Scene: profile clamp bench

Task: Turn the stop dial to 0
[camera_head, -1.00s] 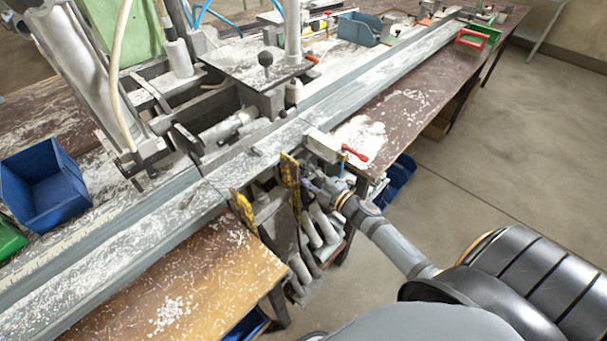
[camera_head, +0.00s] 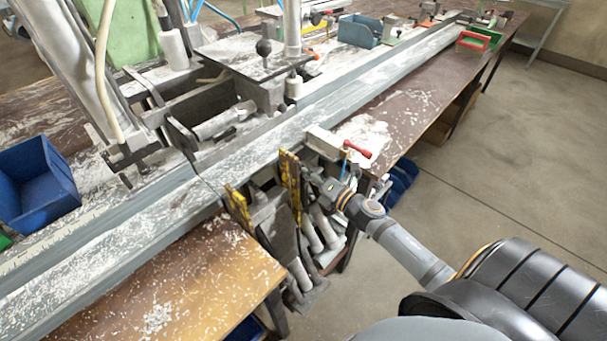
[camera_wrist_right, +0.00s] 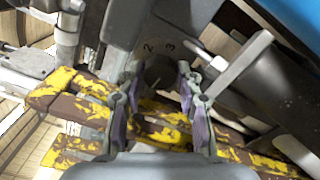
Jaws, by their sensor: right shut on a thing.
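The stop dial (camera_wrist_right: 160,74) shows in the right wrist view as a dark round knob on a grey plate. The numerals 2 and 3 are readable just above it; no 0 or pointer can be made out. My right gripper (camera_wrist_right: 159,84) has its two fingers on either side of the knob and is shut on it. In the head view my right gripper (camera_head: 317,188) reaches in from the right, below the bench rail, beside the yellow levers. The dial itself is hidden there. My left gripper is not in view.
Worn yellow levers (camera_head: 290,178) stand close to my right gripper. A blue bin (camera_head: 38,185) stands at the left. The floor on the right is clear.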

